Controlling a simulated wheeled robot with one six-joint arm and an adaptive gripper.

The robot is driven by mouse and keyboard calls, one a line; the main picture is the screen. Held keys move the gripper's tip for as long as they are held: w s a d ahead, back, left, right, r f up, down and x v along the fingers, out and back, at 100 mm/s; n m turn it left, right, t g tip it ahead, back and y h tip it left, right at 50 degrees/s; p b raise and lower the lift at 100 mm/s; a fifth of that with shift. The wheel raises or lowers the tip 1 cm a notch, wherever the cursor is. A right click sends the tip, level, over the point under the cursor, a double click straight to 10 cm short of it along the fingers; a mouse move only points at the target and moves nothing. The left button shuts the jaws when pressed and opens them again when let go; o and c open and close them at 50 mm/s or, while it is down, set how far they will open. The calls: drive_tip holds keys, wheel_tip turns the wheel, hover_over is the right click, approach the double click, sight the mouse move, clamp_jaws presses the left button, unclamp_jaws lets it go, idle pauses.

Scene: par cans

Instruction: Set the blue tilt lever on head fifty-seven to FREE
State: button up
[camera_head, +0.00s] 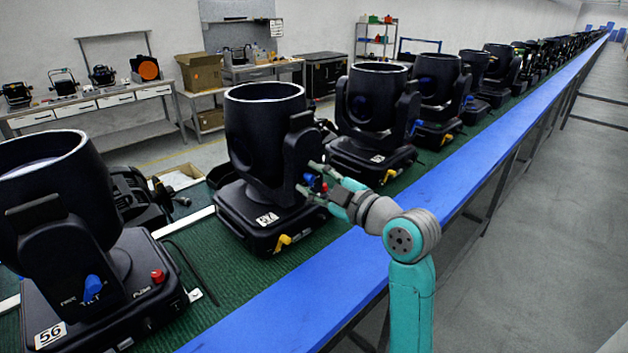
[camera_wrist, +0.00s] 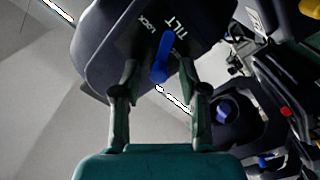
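Head fifty-seven (camera_head: 262,135) is a black moving-head light with a white "57" label (camera_head: 267,219) on its base. Its blue tilt lever (camera_head: 308,178) is on the side facing my arm. In the wrist view the blue lever (camera_wrist: 161,58) lies between the two fingers, with LOCK printed to its left and TILT to its right. The word FREE is not visible there. My gripper (camera_head: 318,181) is at the lever; in the wrist view its fingers (camera_wrist: 159,72) stand open either side, with gaps showing. A red knob (camera_head: 324,187) is close by the fingers.
Head 56 (camera_head: 60,215) stands at the near left, with its own blue lever (camera_head: 92,286) and red knob (camera_head: 158,276). Another head (camera_head: 372,110) stands close behind fifty-seven. A blue rail (camera_head: 420,205) edges the green bench. The aisle (camera_head: 530,235) at right is clear.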

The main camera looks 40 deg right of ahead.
drive_tip(key=shift+s, duration=0.1)
drive_tip(key=s, duration=0.7)
drive_tip(key=shift+s, duration=0.15)
drive_tip(key=shift+d, duration=0.2)
idle(0.4)
